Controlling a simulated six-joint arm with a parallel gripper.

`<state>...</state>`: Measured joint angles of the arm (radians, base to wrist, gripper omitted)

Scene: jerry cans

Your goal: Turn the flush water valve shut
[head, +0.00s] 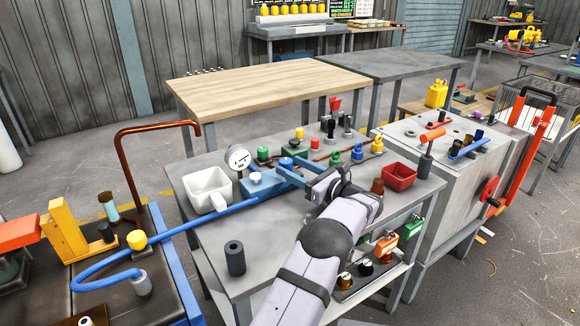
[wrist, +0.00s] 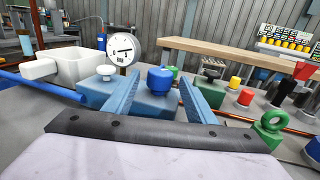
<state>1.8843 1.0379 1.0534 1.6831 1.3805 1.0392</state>
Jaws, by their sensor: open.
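The valve I take for the flush water valve is a blue block with a round blue knob (wrist: 160,79), seen in the wrist view. In the head view the knob (head: 286,163) shows just beyond my fingertips. My gripper (head: 291,169) is open. In the wrist view its two blue fingers stand left and right of the knob, with a gap on each side. I cannot tell whether the fingertips reach past the knob. A blue hose (head: 196,224) runs to the blue block at its left.
A pressure gauge (head: 239,157) stands by the block, with a white box (head: 207,189) to its left. Green, red and yellow fittings stand along a copper pipe to the right. A red tray (head: 399,176) and a dark cylinder (head: 235,258) stand on the bench.

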